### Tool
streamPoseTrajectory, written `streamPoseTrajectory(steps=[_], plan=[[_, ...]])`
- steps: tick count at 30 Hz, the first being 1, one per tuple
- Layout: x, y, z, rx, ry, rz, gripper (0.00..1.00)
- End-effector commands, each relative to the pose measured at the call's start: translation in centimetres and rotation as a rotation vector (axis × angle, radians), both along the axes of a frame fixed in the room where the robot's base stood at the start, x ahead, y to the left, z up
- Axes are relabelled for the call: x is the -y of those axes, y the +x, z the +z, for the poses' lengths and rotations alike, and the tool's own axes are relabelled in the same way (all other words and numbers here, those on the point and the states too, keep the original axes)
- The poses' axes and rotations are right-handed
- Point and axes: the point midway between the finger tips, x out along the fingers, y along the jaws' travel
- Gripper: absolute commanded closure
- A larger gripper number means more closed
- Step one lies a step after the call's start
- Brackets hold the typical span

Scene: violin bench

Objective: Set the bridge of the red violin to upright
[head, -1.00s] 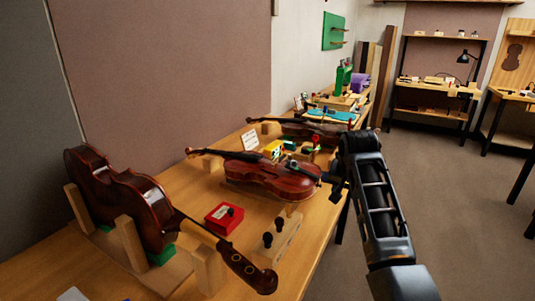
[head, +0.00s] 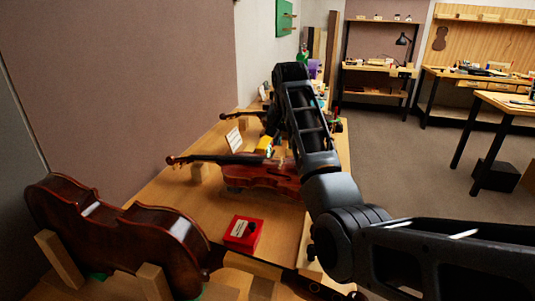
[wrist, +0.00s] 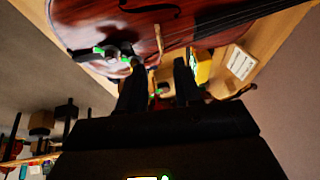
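The red violin (head: 262,177) lies on its back on the bench in the head view, its scroll toward the left; my arm covers its right part. In the wrist view its red-brown body (wrist: 95,22) fills the top, with dark strings running right. A thin pale piece that looks like the bridge (wrist: 159,38) shows edge-on near the strings; its exact tilt is hard to tell. A dark fitting with green marks (wrist: 112,50) is left of it. My gripper (wrist: 160,82) has its two dark fingers apart, below the bridge in the picture. My arm hides it in the head view.
A brown violin (head: 120,235) stands on its side in a wooden cradle at the near left. A red box (head: 243,232) sits between the violins. A yellow block (wrist: 203,66) and white card (wrist: 240,62) lie beyond the red violin. Another violin is farther back.

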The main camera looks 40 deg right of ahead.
Motion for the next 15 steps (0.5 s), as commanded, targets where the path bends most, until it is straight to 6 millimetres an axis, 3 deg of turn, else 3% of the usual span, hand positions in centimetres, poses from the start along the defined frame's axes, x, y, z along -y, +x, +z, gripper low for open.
streamPoseTrajectory(steps=[15], plan=[[1.5,2.1,-6.0,-0.002,0.001,0.000,0.66]])
